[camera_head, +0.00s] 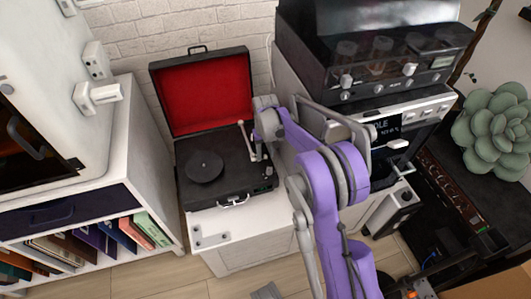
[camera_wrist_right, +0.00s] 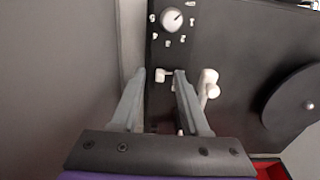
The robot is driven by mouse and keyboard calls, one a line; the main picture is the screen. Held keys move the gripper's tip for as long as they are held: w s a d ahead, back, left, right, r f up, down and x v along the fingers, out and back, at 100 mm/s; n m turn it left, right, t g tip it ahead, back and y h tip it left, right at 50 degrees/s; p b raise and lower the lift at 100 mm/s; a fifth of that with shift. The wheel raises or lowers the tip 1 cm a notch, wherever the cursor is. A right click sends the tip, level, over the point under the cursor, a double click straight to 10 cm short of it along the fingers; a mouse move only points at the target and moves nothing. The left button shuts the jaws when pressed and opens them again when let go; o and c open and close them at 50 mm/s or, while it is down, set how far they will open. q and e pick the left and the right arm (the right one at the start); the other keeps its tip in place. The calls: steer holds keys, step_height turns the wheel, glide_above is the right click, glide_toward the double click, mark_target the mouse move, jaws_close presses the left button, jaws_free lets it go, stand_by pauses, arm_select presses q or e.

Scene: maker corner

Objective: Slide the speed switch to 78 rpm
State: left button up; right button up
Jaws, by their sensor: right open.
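The record player (camera_head: 190,145) is a black case with a red-lined lid, standing open on a white cabinet. Its speed switch appears to be the small pale lever (camera_wrist_right: 166,75) on the dark deck in the right wrist view. My right gripper (camera_wrist_right: 160,77) is open, with one finger on either side of that lever; I cannot tell whether either touches it. In the head view my right gripper (camera_head: 267,122) is at the deck's right side, where it and the arm hide the switch. The switch's exact setting is not readable. My left gripper is not in view.
A round pale knob (camera_wrist_right: 171,20) with white marks lies beyond the lever. The pale tonearm part (camera_wrist_right: 208,87) stands close right of the fingers, with the platter (camera_wrist_right: 292,105) farther right.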

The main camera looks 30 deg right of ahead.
jaws_close()
stand_by(1.3)
